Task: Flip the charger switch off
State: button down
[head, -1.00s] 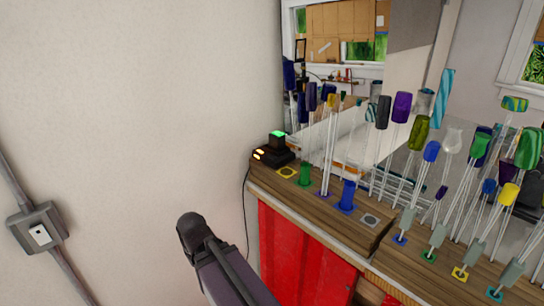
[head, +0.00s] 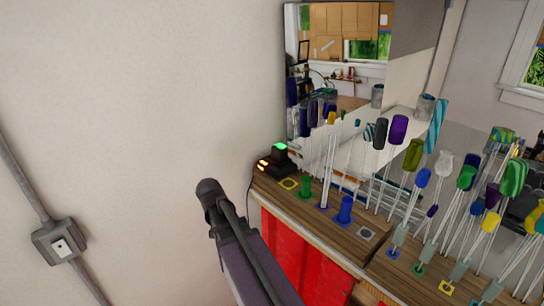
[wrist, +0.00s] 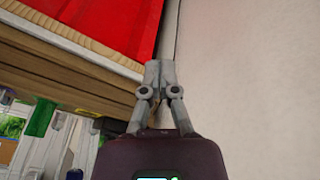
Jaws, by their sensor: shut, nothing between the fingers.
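A grey switch box (head: 58,243) with a small pale switch (head: 62,246) is on the white wall at the lower left of the head view. The switch's position is too small to tell. A black charger (head: 274,163) with a glowing green top and orange lights stands at the left end of the wooden shelf. My gripper (wrist: 160,68) shows in the wrist view with its grey fingers together and nothing between them. It points along the wall beside the shelf and touches nothing that I can see. In the head view its fingertips cannot be made out.
Grey conduit (head: 22,182) runs above and below the switch box. The wall between the switch box and the shelf is bare.

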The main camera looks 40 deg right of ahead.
jog(key=w+d+r+m+h+p, duration=0.1)
jog(key=w+d+r+m+p, duration=0.1)
jog(key=d+r+m+p, duration=0.1)
jog(key=w+d+r+m+h+p, duration=0.2)
jog(key=d+r+p, duration=0.3)
jog(key=d+r, duration=0.3)
jog(key=w+d+r+m+t+h+p, duration=0.1)
jog(key=w+d+r+m+h+p, duration=0.1)
jog(key=w+d+r+m+p, duration=0.2)
jog(key=d+r, duration=0.2)
jog(key=d, duration=0.2)
jog(key=shift+w+r, duration=0.25)
jog(key=shift+d+f, duration=0.1)
jog(key=b, duration=0.7)
send_over(272, 171)
notch_tip(272, 171, down, 7)
jog(key=shift+s+d+f, duration=0.1)
jog(key=shift+s+d, duration=0.05)
jog(key=shift+w+f+b, duration=0.15)
jog(key=shift+f+b, duration=0.75)
jog(key=shift+b, duration=0.1)
jog(key=shift+w+f+b, duration=0.1)
jog(key=shift+f+b, duration=0.75)
jog(key=shift+b, duration=0.1)
